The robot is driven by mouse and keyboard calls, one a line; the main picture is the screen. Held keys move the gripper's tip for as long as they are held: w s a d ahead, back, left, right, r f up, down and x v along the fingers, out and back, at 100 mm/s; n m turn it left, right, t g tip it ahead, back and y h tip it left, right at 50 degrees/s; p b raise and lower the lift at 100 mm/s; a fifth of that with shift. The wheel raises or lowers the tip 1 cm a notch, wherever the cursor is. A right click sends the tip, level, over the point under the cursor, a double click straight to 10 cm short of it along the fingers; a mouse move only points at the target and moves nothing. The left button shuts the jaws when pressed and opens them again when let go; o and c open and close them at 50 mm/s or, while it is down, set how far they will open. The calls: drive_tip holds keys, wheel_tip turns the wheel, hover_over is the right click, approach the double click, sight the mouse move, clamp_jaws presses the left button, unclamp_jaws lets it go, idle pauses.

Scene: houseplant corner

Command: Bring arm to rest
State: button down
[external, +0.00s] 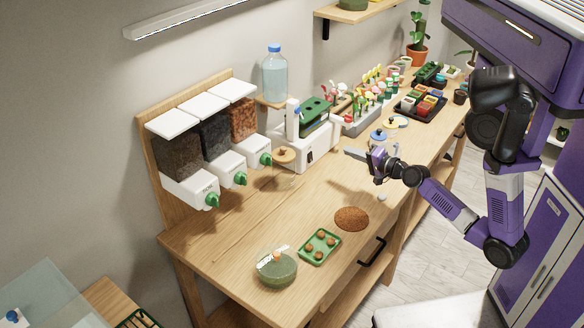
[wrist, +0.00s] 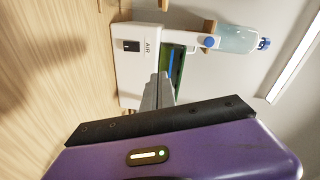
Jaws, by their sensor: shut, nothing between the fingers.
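My gripper (external: 357,153) is on the end of my purple and black arm, above the middle of the wooden bench. Its fingers point left in the external view, toward the white machine (external: 308,140). In the wrist view the gripper (wrist: 161,88) shows as closed grey fingers with nothing held. The white machine (wrist: 135,62), marked AIR with a black switch, lies beyond the fingertips there. The arm is bent at the elbow and reaches out from my body at the right.
Three dispensers (external: 217,150) with green knobs stand at the left. A brown heap (external: 352,218), a green tray (external: 320,246) and a round green container (external: 276,269) are at the near end. A water bottle (external: 274,74) stands behind. Bare wood (external: 245,235) lies at the front left.

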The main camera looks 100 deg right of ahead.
drive_tip(key=a+r+n+t+y, duration=0.2)
drive_tip(key=a+n+t+y, duration=0.3)
drive_tip(key=a+n, duration=1.55)
drive_tip(key=s+a+n+y, duration=0.2)
drive_tip(key=s+a+y, duration=0.1)
drive_tip(key=a, duration=0.5)
drive_tip(key=s+a+f+n+g+y, duration=0.1)
drive_tip(key=s+a+y, duration=0.2)
drive_tip(key=a, duration=0.6)
drive_tip(key=shift+s+n+y, duration=0.2)
drive_tip(key=shift+n+y, duration=0.15)
drive_tip(key=shift+y, duration=0.45)
drive_tip(key=shift+f, duration=0.1)
